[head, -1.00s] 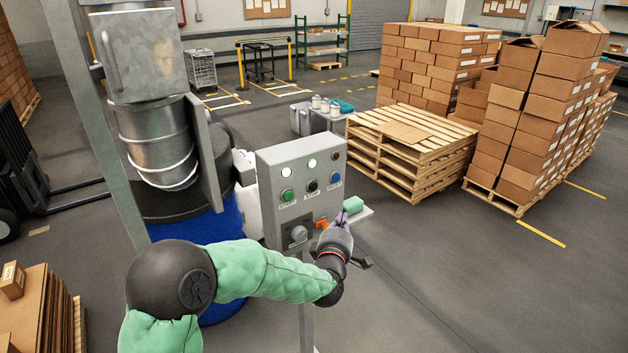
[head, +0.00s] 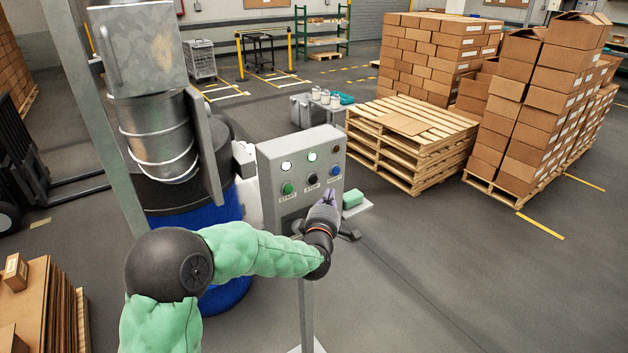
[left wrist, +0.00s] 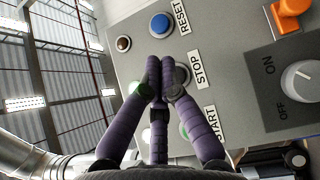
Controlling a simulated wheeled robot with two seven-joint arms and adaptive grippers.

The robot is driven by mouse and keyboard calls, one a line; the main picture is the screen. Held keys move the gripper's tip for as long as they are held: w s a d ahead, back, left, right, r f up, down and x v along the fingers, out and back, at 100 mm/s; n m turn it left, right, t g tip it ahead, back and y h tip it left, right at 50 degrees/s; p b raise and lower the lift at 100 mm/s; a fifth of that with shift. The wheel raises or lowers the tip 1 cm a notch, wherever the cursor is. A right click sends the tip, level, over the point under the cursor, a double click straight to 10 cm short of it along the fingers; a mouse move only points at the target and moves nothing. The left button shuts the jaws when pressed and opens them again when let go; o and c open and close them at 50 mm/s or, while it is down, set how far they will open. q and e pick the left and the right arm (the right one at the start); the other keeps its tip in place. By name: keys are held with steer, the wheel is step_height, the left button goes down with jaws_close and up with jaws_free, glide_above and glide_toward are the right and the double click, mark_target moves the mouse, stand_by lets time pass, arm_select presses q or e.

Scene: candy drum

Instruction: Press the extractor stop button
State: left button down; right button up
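The grey control panel (head: 268,160) carries a black stop button (head: 312,179) between a green start button (head: 287,188) and a blue reset button (head: 334,170). My left gripper (head: 329,196) is in front of the panel, just below and right of the stop button. In the left wrist view its purple fingers (left wrist: 160,65) are together at the tips and empty. The stop button (left wrist: 183,73) shows beside the tips, partly hidden by a finger. I cannot tell whether they touch it. My right gripper is not in view.
A white lamp (head: 286,166) and a green lamp (head: 311,157) glow on the panel. The wrist view shows a rotary knob (left wrist: 302,82) and an orange switch (left wrist: 290,12). A metal drum on a blue barrel (head: 215,225) stands left. Stacked pallets (head: 415,140) are behind right.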

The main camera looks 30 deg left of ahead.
mark_target(313, 180)
arm_select(q)
steer(key=shift+w+a+b, duration=0.3)
steer(key=shift+a, duration=0.4)
steer(key=shift+w+a+b, duration=0.25)
steer(key=shift+w+a, duration=0.05)
steer(key=shift+a, duration=0.45)
steer(key=shift+w+a+b, duration=0.3)
steer(key=shift+a, duration=0.4)
steer(key=shift+w+a+b, duration=0.15)
steer(key=shift+a+b, duration=0.25)
steer(key=shift+b, duration=0.3)
